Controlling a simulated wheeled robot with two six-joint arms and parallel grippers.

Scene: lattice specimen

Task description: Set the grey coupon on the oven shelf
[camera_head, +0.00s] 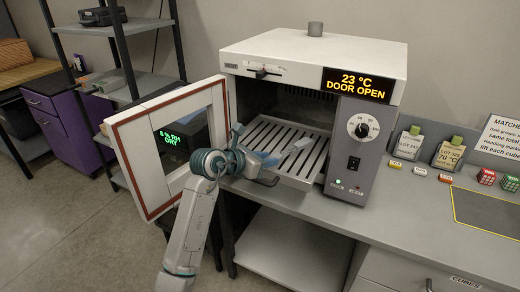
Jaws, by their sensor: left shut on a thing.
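The oven (312,50) stands on the bench with its door (130,160) swung open to the left. Its slatted shelf (308,178) extends out through the opening. My left gripper (277,160) reaches in from the front left, over the left part of the shelf. It is shut on a pale grey flat piece, which looks like the grey coupon (298,144). The coupon points up and to the right over the slats. I cannot tell whether it touches them. The fingers partly hide its near end. My right gripper is out of view.
The oven display (356,85) reads 23 °C, door open. The control panel (354,143) borders the opening on the right. Tagged specimens (404,148), small labels and red and green cubes (487,176) sit on the bench to the right. Much of the shelf is clear.

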